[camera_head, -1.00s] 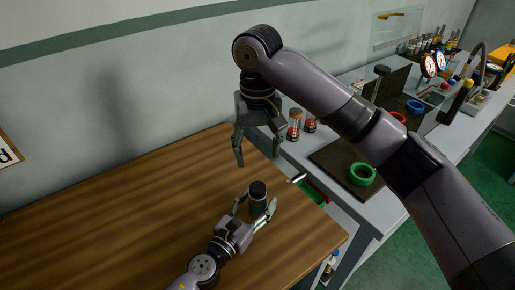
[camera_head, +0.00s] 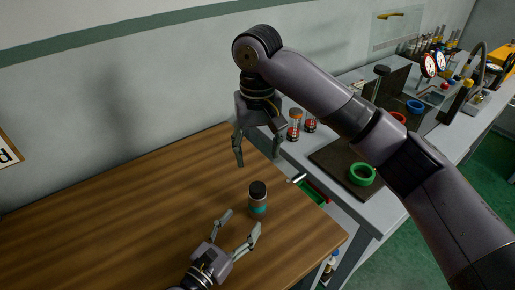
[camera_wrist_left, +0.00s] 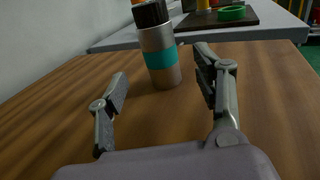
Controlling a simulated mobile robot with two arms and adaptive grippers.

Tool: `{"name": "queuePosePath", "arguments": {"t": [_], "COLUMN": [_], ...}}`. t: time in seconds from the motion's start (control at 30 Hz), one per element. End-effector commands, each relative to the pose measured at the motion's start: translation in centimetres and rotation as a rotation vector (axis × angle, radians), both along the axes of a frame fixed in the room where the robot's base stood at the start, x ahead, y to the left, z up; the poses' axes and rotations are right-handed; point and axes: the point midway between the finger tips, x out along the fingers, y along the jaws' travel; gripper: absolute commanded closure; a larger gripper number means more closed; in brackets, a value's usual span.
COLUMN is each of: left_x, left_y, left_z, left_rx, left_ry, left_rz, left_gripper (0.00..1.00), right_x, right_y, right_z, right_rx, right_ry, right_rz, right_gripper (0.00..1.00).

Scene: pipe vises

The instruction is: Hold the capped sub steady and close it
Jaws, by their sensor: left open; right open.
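The capped sub (camera_head: 258,201) is a small grey cylinder with a black cap and a teal band. It stands upright on the wooden table, and in the left wrist view it stands ahead of the fingers (camera_wrist_left: 160,62). My left gripper (camera_head: 240,224) is open and empty, just in front of the sub and apart from it; its two fingers also show in the left wrist view (camera_wrist_left: 163,88). My right gripper (camera_head: 257,146) is open and empty, pointing down above the table's far edge, higher than and behind the sub.
The wooden table (camera_head: 130,215) is otherwise clear. A grey bench (camera_head: 375,212) beyond it holds a dark mat with a green ring (camera_head: 362,174), a blue ring (camera_head: 414,106) and small red-and-clear jars (camera_head: 294,125). A green tray (camera_head: 312,193) sits low between table and bench.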

Motion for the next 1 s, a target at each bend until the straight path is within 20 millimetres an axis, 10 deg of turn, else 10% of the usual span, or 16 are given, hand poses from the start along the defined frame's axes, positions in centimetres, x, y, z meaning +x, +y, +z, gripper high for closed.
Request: {"name": "queuePosePath", "arguments": {"t": [1.0], "left_x": [-3.0], "left_y": [1.9], "left_z": [1.4], "left_rx": [0.001], "left_ry": [-0.003], "left_rz": [0.001], "left_gripper": [0.39], "right_x": [0.0], "right_y": [0.0], "right_z": [1.4], "right_rx": [0.000], "right_ry": [-0.001], "right_rz": [0.000], "right_gripper": [0.44]}}
